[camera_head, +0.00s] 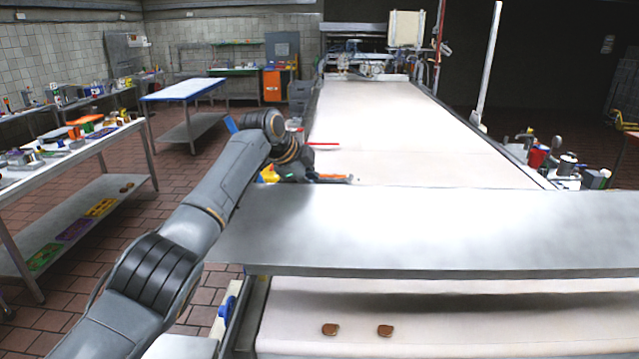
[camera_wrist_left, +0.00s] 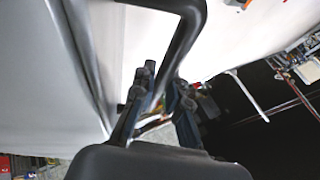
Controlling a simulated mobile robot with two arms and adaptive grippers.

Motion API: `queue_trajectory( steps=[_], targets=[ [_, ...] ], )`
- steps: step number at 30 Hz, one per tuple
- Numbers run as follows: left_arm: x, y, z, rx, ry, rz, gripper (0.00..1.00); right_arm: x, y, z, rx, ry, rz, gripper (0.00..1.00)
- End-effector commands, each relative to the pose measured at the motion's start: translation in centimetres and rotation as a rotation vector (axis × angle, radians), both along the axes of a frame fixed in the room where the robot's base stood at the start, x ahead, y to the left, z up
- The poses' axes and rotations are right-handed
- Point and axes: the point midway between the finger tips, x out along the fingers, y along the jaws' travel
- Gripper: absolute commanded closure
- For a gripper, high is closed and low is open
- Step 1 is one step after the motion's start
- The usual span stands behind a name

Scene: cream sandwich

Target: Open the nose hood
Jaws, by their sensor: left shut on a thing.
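The nose hood (camera_head: 430,225) is a wide grey metal panel spanning the pale conveyor belt in the head view. A grey panel face, likely the hood, fills the left of the left wrist view (camera_wrist_left: 30,75). A black bar handle (camera_wrist_left: 185,40) stands out from it. My left gripper (camera_wrist_left: 160,105) is shut on this handle, with its two dark fingers on either side of the bar. In the head view my left arm reaches to the hood's far left corner, and the wrist mostly hides the fingers. My right gripper is not in view.
The conveyor belt (camera_head: 400,120) runs away behind the hood. Two brown biscuits (camera_head: 330,329) lie on the near belt (camera_head: 480,325). A cluttered bench (camera_head: 60,160) stands left, with brick floor between. Several small items (camera_head: 550,160) sit right of the belt.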

Motion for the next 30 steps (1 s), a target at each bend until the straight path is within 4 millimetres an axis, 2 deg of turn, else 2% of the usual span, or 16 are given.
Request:
queue_trajectory(
  steps=[3, 12, 13, 15, 16, 23, 26, 30],
  targets=[
    [-0.2, 0.1, -0.6, 0.004, 0.018, -0.001, 1.00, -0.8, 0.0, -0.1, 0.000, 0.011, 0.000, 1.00],
    [-0.2, 0.1, -0.8, 0.005, 0.021, -0.002, 1.00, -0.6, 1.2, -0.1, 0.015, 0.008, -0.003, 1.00],
    [-0.2, 0.1, -0.8, 0.005, 0.021, -0.002, 0.80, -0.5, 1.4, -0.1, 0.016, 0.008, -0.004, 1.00],
    [-0.2, 0.1, -0.8, 0.005, 0.020, -0.002, 0.66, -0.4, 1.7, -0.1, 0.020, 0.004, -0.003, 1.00],
    [-0.2, 0.1, -0.7, 0.005, 0.020, -0.002, 0.63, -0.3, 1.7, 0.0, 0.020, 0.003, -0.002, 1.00],
    [-0.2, 0.1, -0.6, 0.003, 0.017, -0.001, 0.63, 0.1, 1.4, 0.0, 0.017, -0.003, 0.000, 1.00],
    [-0.2, 0.1, -0.5, 0.003, 0.015, -0.001, 0.63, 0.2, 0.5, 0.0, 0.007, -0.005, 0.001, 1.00],
    [-0.5, 0.5, 0.3, 0.002, 0.013, -0.001, 0.63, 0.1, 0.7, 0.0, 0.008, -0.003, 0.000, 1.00]
  ],
)
